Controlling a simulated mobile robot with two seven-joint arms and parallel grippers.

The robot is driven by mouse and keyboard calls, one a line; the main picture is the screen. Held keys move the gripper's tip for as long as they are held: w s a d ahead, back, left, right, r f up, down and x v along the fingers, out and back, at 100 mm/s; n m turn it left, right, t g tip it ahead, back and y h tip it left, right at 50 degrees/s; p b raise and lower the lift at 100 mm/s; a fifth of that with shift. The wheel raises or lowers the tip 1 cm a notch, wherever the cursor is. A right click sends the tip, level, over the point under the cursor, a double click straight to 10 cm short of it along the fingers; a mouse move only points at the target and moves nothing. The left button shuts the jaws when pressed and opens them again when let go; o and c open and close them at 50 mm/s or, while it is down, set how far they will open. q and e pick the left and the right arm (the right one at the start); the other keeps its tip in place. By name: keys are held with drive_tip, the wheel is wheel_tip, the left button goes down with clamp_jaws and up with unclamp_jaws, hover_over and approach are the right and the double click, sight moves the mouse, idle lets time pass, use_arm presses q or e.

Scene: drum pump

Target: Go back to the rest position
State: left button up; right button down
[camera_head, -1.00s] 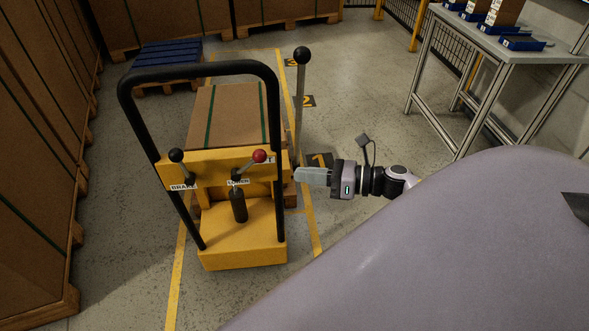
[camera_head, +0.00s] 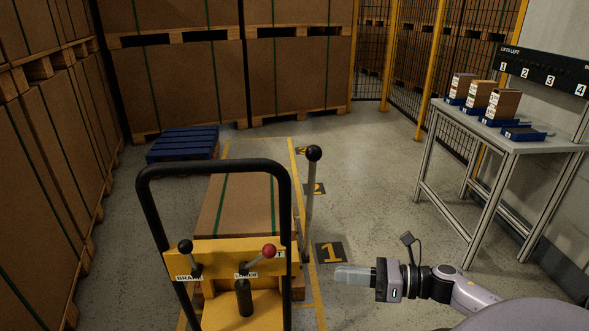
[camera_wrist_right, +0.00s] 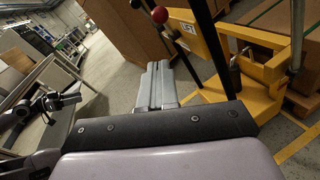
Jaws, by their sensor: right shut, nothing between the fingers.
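My right gripper (camera_head: 354,275) is shut and empty, held out to the right of the yellow pallet truck (camera_head: 222,254) in the head view. Its fingers point left toward the truck, apart from its levers. In the right wrist view the closed fingers (camera_wrist_right: 158,85) lie side by side with nothing between them, and the yellow truck (camera_wrist_right: 262,85) stands to their right. The red-knobbed lever (camera_head: 269,251) and the tall black-knobbed lever (camera_head: 310,200) stand free of the gripper. My left gripper is not in view.
A carton (camera_head: 238,208) sits on the truck. A blue pallet (camera_head: 183,144) lies behind it. A grey table (camera_head: 510,140) with boxes and blue trays stands at right. Tall stacked cartons (camera_head: 50,150) line the left. Floor markings (camera_head: 331,253) show beside the truck; open floor lies between truck and table.

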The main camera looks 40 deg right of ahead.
drive_tip(key=s+a+f+n+g+h, duration=0.1)
drive_tip(key=s+a+f+n+h, duration=0.25)
drive_tip(key=a+n, duration=0.55)
drive_tip(key=s+a+f+n+g+h, duration=0.15)
drive_tip(key=a+f+n, duration=0.25)
drive_tip(key=n, duration=1)
drive_tip(key=s+a+f+n+h, duration=0.35)
drive_tip(key=a+n, duration=0.35)
drive_tip(key=n, duration=0.4)
wheel_tip(320, 180, up, 10)
drive_tip(key=d+p, duration=0.1)
drive_tip(key=p, duration=1.2)
drive_tip(key=shift+s+d, duration=0.35)
